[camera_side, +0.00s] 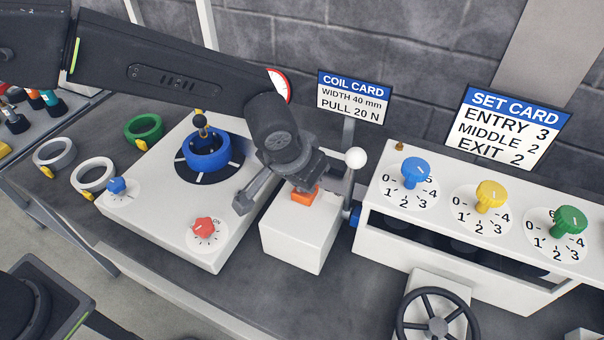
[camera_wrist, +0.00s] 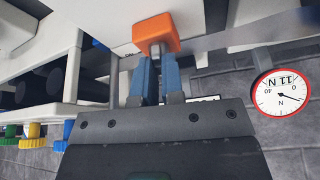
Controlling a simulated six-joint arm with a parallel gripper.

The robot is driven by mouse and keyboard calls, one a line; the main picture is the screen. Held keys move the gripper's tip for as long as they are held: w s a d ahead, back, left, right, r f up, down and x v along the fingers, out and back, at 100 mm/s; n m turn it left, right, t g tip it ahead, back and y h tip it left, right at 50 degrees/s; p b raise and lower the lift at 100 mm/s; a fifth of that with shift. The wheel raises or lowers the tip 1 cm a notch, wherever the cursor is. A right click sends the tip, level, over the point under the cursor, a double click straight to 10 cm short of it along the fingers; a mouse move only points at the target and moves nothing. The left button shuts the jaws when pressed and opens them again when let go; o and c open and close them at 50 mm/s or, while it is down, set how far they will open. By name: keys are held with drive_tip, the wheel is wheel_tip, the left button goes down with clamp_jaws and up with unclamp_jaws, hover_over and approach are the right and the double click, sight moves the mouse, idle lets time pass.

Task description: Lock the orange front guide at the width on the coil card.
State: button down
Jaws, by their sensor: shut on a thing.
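The orange front guide (camera_side: 305,196) sits on top of a white block (camera_side: 296,236) in the middle of the bench. My gripper (camera_side: 299,186) is down at the guide and partly hides it. In the wrist view the guide (camera_wrist: 155,31) is just beyond my gripper (camera_wrist: 153,59), whose blue fingers are shut on a small grey piece at the guide. I cannot tell whether that piece is part of the guide. The coil card (camera_side: 354,98) reads width 40 mm, pull 20 N. A lever with a white ball (camera_side: 356,158) stands upright just right of my gripper.
A white panel with a blue coil (camera_side: 208,152) and a red knob (camera_side: 204,227) lies left. Right is a white rack with blue (camera_side: 415,171), yellow and green knobs. A handwheel (camera_side: 437,325) is in front. A dial gauge (camera_wrist: 283,92) reads 11 N.

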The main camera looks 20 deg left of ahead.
drive_tip(key=n, duration=0.2)
drive_tip(key=n+y, duration=0.1)
drive_tip(key=n, duration=0.1)
drive_tip(key=shift+d+n+y, duration=0.15)
drive_tip(key=shift+n+y, duration=0.15)
drive_tip(key=shift+d+n+g+y, duration=0.1)
drive_tip(key=shift+n+g+y, duration=0.4)
drive_tip(key=shift+n, duration=1.2)
drive_tip(key=c, duration=1.2)
unclamp_jaws()
drive_tip(key=shift+c, duration=0.2)
drive_tip(key=shift+r, duration=0.1)
drive_tip(key=v, duration=1.3)
drive_tip(key=shift+s+d+r, duration=0.25)
drive_tip(key=shift+d, duration=0.05)
